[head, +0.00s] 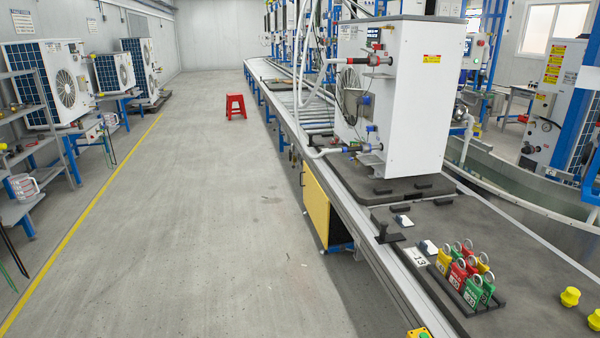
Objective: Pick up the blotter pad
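I cannot identify the blotter pad with certainty. Two small white pieces with dark parts lie on the dark mat (465,235) on the near part of the line: one white piece (403,221) is farther back, and another white piece (428,247) is nearer, beside the tag rack. They are too small to tell what they are. A black upright holder (386,235) stands at the mat's left edge. Neither of my grippers shows in the head view.
A rack of red, green and yellow tags (467,275) stands near a card marked 13 (418,258). Yellow knobs (570,296) sit at right. A large white unit (405,100) stands behind on the line. A red stool (235,105) is on the floor; the left aisle is clear.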

